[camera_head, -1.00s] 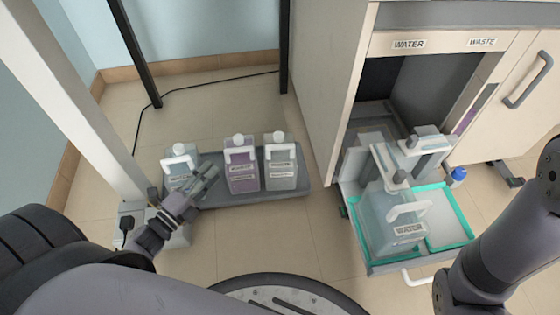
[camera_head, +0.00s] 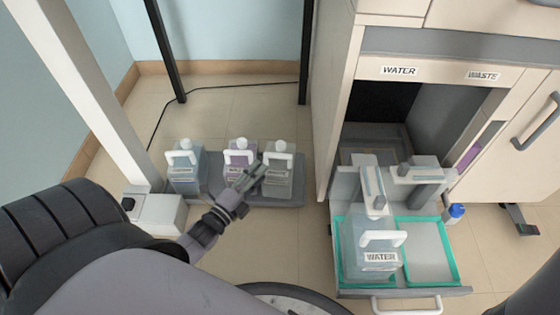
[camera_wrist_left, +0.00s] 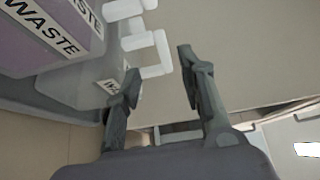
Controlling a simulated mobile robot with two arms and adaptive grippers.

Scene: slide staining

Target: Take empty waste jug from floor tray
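The grey floor tray (camera_head: 213,190) holds three jugs with white handles and caps. The clear, empty-looking jug (camera_head: 282,184) stands upright at its right end. The middle jug (camera_head: 232,157) holds purple liquid, and the left one (camera_head: 187,181) looks bluish. My left gripper (camera_head: 252,172) is in front of the middle and right jugs. In the left wrist view the left gripper (camera_wrist_left: 158,64) has its fingers spread with nothing between them. The clear jug's white handle (camera_wrist_left: 150,52) lies just beyond the fingertips; its label is partly hidden. My right gripper is out of view.
An open drawer (camera_head: 455,290) at right holds a WATER jug (camera_head: 368,262) in its left bay; its teal-edged right bay (camera_head: 428,255) is empty. A post and white box (camera_head: 155,213) stand left of the tray.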

